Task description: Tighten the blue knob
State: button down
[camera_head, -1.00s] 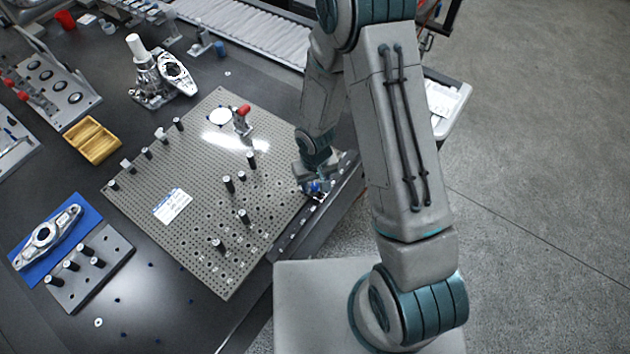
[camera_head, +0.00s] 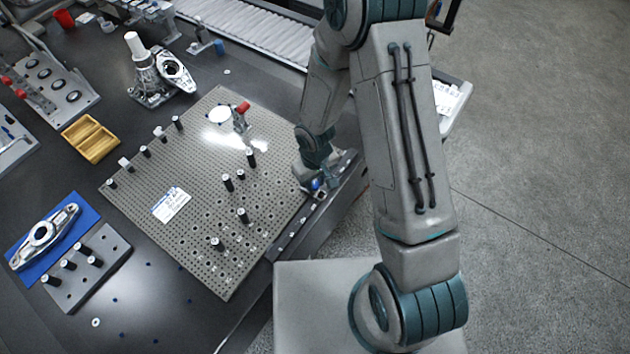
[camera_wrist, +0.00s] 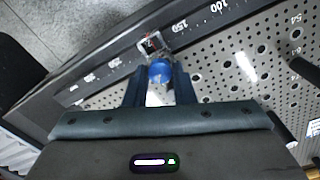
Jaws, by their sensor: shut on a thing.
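The blue knob (camera_wrist: 159,72) sits between the two fingers of my gripper (camera_wrist: 160,82) in the wrist view. It is on a small metal block (camera_wrist: 153,44) beside the ruler-marked rail. In the head view the blue knob (camera_head: 316,184) shows as a small blue spot at the right edge of the perforated plate, just below my gripper (camera_head: 318,187). My gripper is shut on the knob. The wrist hides part of the contact in the head view, and the knob's thread is hidden.
The perforated plate (camera_head: 150,215) carries several black posts and a red-handled clamp (camera_head: 241,112). The graduated rail (camera_wrist: 105,72) runs along its edge. A yellow tray (camera_head: 91,138) and a metal part on a blue mat (camera_head: 22,262) lie to the left. Floor is open at the right.

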aim_at(315, 184)
jog(key=shift+n+b, duration=0.6)
jog(key=shift+n, duration=1.4)
jog(key=c, duration=1.2)
grip_release()
notch_tip(315, 184, up, 14)
jog(key=shift+p, duration=0.45)
